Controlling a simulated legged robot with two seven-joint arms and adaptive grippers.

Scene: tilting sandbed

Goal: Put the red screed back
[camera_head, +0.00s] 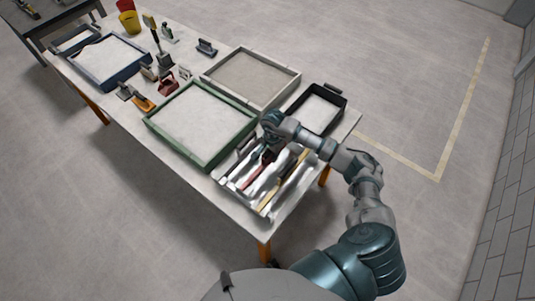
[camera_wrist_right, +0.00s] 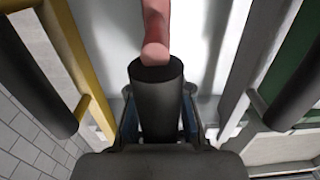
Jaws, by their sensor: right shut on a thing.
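The red screed (camera_head: 257,174) is over the pale tool tray (camera_head: 222,180) at the near end of the table, between a dark tool and a yellow one. Its red bar (camera_wrist_right: 155,25) and black handle show in the right wrist view. My right gripper (camera_wrist_right: 160,125) is shut on the black handle; in the head view the gripper (camera_head: 268,153) is partly hidden by its own wrist. I cannot tell whether the screed touches the tray. My left gripper is not in view.
A yellow screed (camera_wrist_right: 75,50) lies left of the held one in the wrist view; a grey bar (camera_wrist_right: 245,70) is on the right. The green-framed sandbed (camera_head: 150,122) adjoins the tray. A black bin (camera_head: 343,101) and wood-framed bed (camera_head: 298,82) stand behind. Small tools crowd the far table.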

